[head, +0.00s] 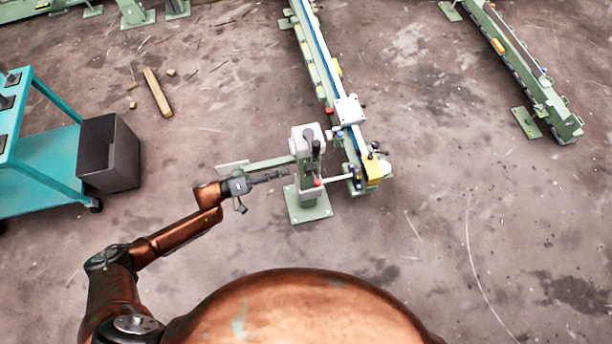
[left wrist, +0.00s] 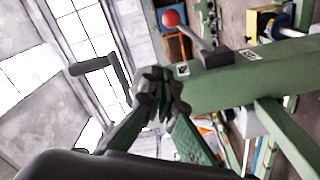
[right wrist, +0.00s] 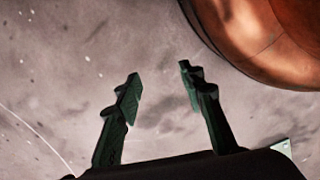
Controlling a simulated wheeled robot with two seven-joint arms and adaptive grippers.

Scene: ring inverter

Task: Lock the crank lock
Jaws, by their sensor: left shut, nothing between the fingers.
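The green and white ring inverter station (head: 307,165) stands in the middle of the head view. Its dark crank (head: 309,142) shows at the top. In the left wrist view, a black crank handle (left wrist: 92,65) is at upper left. A short grey lever with a red ball knob (left wrist: 171,19) sits on the green body; a red knob also shows in the head view (head: 318,182). My left gripper (head: 287,173) is shut and empty just left of the station; its fingertips (left wrist: 162,88) hide part of the crank hub. My right gripper (right wrist: 160,85) is open and empty, away from the station.
A long green rail (head: 325,62) runs from the station toward the back. A teal cart (head: 50,170) and a dark bin (head: 122,152) stand at left. A wooden block (head: 157,92) lies on the floor.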

